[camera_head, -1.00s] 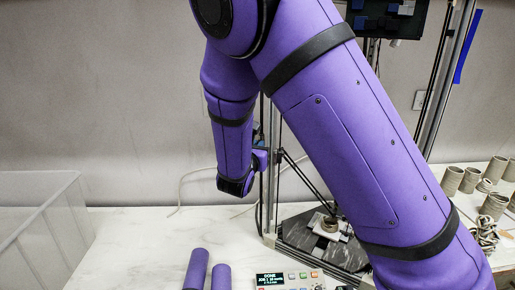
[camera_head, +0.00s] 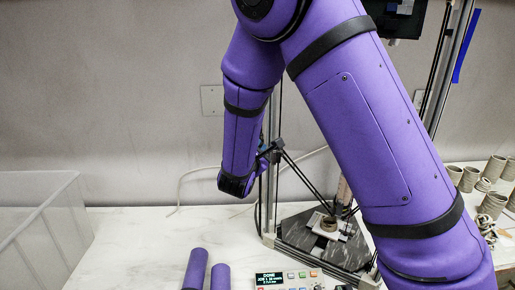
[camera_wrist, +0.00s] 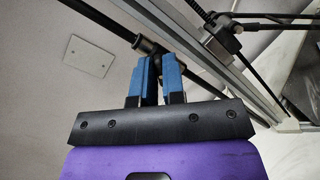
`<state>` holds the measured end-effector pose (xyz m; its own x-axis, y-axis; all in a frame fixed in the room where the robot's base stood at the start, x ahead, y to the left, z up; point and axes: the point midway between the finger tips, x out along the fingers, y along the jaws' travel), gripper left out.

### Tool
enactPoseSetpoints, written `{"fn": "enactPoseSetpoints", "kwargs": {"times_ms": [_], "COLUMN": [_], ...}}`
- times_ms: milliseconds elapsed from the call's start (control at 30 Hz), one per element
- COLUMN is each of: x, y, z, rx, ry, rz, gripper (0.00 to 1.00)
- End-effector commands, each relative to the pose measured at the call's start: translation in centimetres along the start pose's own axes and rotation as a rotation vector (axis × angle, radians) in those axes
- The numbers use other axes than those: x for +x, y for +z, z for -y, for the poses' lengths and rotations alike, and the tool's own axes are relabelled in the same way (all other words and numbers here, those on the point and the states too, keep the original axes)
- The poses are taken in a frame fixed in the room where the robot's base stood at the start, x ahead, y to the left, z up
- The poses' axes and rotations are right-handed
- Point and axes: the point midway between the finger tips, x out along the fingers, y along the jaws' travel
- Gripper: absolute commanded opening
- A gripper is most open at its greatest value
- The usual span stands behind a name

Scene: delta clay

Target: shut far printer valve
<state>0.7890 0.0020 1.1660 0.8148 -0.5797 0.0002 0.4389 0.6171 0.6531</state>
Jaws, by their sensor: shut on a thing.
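The delta printer stands behind my arm in the head view, with a dark triangular base (camera_head: 297,236), upright posts and thin black rods. In the wrist view, the two blue fingers of my gripper (camera_wrist: 155,68) are closed on a thin dark piece, which looks like the valve's handle. A dark round fitting (camera_wrist: 147,46), apparently the valve body, sits just beyond the fingertips on a black tube. Most of the held piece is hidden between the fingers. In the head view my gripper is small and partly hidden beside the printer's left post, so the valve's setting cannot be read there.
A clear bin (camera_head: 42,228) stands at the left. A control box with a DONE screen (camera_head: 270,280) and two purple cylinders (camera_head: 196,268) are at the front. Several clay cups (camera_head: 494,168) stand at the right. Printer rods and a metal post (camera_wrist: 225,55) run close to my gripper.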

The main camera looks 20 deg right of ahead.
Motion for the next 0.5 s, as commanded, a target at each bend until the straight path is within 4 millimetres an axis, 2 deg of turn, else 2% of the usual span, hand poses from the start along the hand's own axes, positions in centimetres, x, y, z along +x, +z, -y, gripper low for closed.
{"fn": "enactPoseSetpoints", "kwargs": {"times_ms": [500], "x": [0.01], "y": [-0.08], "z": [0.42], "rx": [0.486], "ry": [-0.001], "rz": [0.000], "gripper": [0.00]}}
